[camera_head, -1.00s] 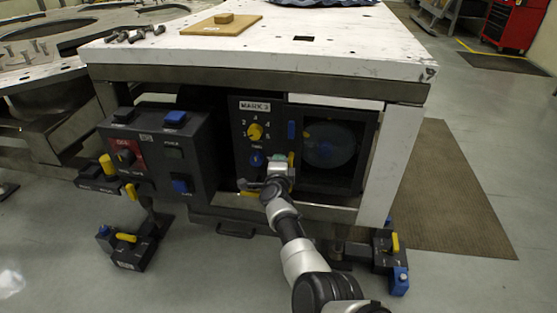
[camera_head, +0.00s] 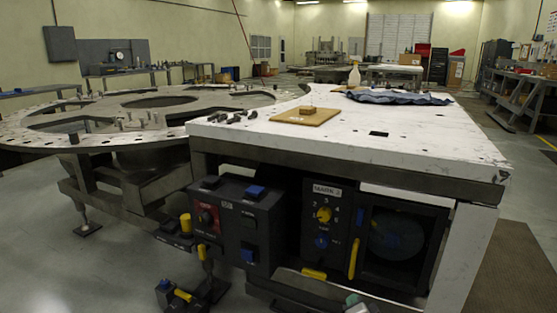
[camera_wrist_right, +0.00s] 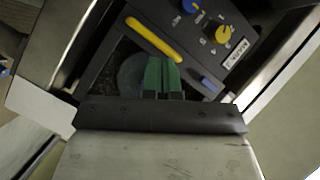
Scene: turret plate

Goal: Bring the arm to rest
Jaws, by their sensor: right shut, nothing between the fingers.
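My right gripper (camera_head: 355,301) shows only as a small part at the bottom edge of the head view, below the dark control panel (camera_head: 311,243) marked MARK 2. In the right wrist view its green fingers (camera_wrist_right: 162,77) are shut together with nothing between them. Behind them in that view are the round dark window (camera_wrist_right: 132,74) and the yellow handle (camera_wrist_right: 152,39) of the panel, apart from the fingers as far as I can tell. The rest of my right arm is out of the head view. My left gripper is in neither view.
A white-topped table (camera_head: 440,148) stands above the panel, with a wooden board (camera_head: 298,117), loose bolts (camera_head: 238,116) and a blue cloth (camera_head: 390,96). A dark control box (camera_head: 237,222) hangs left of the panel. A large turret plate (camera_head: 150,102) lies at left. Open floor (camera_head: 50,250) is at lower left.

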